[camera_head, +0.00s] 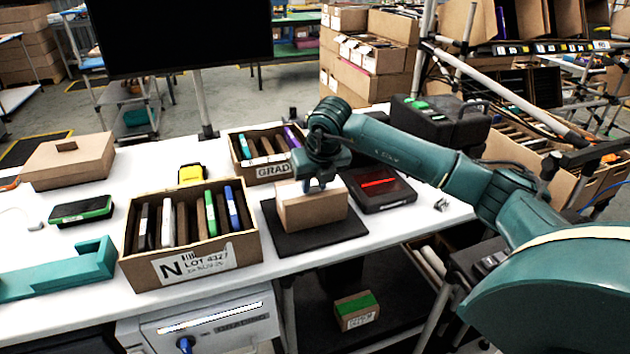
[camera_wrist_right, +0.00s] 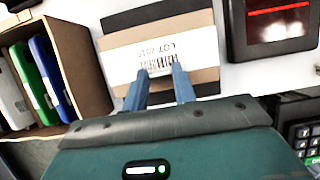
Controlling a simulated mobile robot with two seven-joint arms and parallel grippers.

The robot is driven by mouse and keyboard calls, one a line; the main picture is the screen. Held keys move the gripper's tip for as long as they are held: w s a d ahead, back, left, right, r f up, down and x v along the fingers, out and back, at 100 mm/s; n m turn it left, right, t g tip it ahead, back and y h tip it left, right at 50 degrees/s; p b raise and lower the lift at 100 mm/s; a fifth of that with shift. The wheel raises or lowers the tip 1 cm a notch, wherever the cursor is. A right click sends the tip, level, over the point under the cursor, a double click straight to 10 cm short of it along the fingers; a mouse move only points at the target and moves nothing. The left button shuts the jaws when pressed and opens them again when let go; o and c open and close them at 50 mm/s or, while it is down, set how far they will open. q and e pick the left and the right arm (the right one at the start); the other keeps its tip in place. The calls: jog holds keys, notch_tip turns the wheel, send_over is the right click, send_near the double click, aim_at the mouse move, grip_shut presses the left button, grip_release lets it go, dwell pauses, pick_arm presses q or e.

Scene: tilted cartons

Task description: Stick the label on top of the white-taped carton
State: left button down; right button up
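A brown carton (camera_head: 312,208) stands on a dark mat (camera_head: 283,241) near the table's front edge. In the right wrist view its top (camera_wrist_right: 117,78) carries a broad white tape band (camera_wrist_right: 118,60). A white label (camera_wrist_right: 163,55) with a barcode and "LOT" print appears over that band. My right gripper (camera_head: 315,185) is above the carton top. In the wrist view the two fingertips (camera_wrist_right: 159,69) stand apart at the label's near edge. I cannot tell whether they touch it. My left gripper is not in view.
An open carton of upright items (camera_head: 190,272) stands left of the mat. Another open carton (camera_head: 262,170) is behind it. A black device with a red line (camera_head: 378,188) is at the mat's right. A teal holder (camera_head: 60,275) lies at the far left.

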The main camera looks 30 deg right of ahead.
jog(key=o, duration=0.4)
pick_arm(q)
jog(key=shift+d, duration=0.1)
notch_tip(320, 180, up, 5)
jog(key=p, duration=0.3)
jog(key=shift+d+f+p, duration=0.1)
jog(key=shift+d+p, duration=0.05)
jog(key=shift+p, duration=0.25)
pick_arm(e)
jog(key=v, duration=0.6)
jog(key=w+v, duration=0.1)
jog(key=v, duration=0.5)
jog(key=w+v, duration=0.1)
jog(key=v, duration=0.5)
jog(key=shift+s+d+r, duration=0.15)
jog(key=shift+s+r, duration=0.05)
jog(key=shift+r, duration=0.55)
